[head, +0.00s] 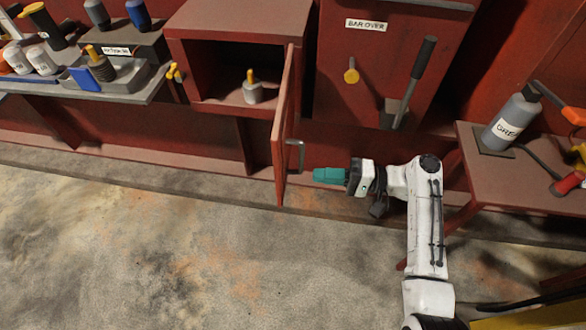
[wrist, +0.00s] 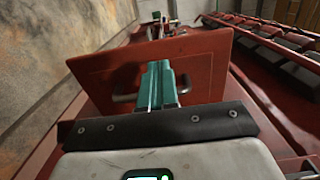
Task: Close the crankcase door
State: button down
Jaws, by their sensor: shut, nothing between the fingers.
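The red crankcase door (head: 283,120) stands open, swung outward from the right side of the red crankcase box (head: 240,18). A metal handle (head: 296,152) sits on its outer face, towards my gripper. My gripper (head: 318,175), with teal fingers, is shut and empty to the right of the door, a little below the handle in the head view. In the wrist view the door (wrist: 205,62) fills the middle, and the closed fingers (wrist: 160,70) point at it, overlapping the middle of the handle (wrist: 124,98). I cannot tell whether they touch it.
A grey part with a yellow top (head: 252,90) stands inside the box. A shelf (head: 140,97) with bottles is at left. A side table (head: 530,180) with a grey bottle (head: 510,122) is at right. A lever (head: 415,75) stands behind my arm. The floor at front left is clear.

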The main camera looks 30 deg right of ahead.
aim_at(280, 173)
jog(key=p+x, duration=0.1)
jog(key=x, duration=0.5)
jog(key=shift+w+a, duration=0.1)
jog(key=shift+a, duration=0.2)
jog(key=shift+w+a, duration=0.2)
jog(key=shift+a, duration=0.15)
jog(key=shift+a, duration=0.1)
